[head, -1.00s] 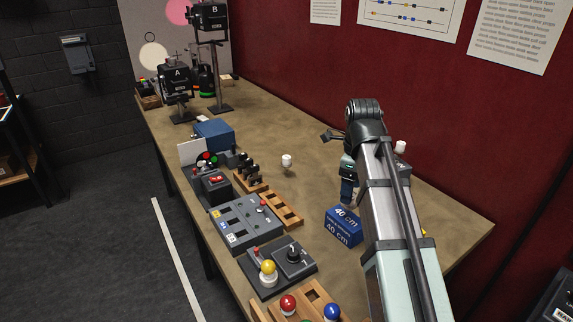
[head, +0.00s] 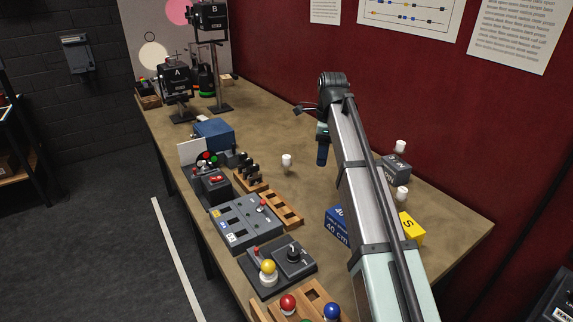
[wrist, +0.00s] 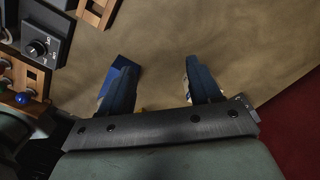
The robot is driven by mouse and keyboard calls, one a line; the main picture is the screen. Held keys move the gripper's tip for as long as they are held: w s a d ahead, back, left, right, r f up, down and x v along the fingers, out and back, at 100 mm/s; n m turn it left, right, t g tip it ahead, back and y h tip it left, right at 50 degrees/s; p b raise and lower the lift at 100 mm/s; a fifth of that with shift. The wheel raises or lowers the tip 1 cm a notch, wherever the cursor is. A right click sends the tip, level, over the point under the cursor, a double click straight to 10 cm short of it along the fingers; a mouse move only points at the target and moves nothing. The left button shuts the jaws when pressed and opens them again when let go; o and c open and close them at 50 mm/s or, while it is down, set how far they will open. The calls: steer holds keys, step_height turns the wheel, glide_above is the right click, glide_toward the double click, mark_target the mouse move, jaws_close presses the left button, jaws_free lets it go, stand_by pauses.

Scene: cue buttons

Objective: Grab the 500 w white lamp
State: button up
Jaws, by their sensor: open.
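Several white lamps show in the head view. One white lamp (head: 286,161) stands alone on the middle of the table. A second white lamp (head: 400,147) is at the dark grey labelled block, near the red wall. A third white lamp (head: 402,194) is just in front of that block. I cannot read a wattage on any of them. My gripper (head: 322,145) hangs above the table, right of the lone lamp and apart from it. In the wrist view my gripper (wrist: 161,88) has its two blue fingers spread, with only bare tabletop between them.
A blue "40 cm" block (head: 337,228) sits partly behind my arm. A grey block (head: 396,168) and yellow block (head: 410,229) are right of it. A grey switch panel (head: 245,222), dial box (head: 293,258) and wooden rack (head: 283,207) line the left edge. The far middle table is clear.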

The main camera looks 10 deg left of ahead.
mark_target(287, 157)
steer(key=w+a+n, duration=0.4)
steer(key=w+a, duration=0.8)
steer(key=w, duration=0.2)
steer(key=shift+n+g+y, duration=0.3)
steer(key=f, duration=0.4)
steer(key=a+f, duration=0.1)
steer(key=f, duration=0.4)
steer(key=s+a+f, duration=0.1)
steer(key=f, duration=0.3)
steer(key=shift+f, duration=0.35)
steer(key=shift+c, duration=0.3)
steer(key=c, duration=0.8)
steer(key=shift+c, duration=0.2)
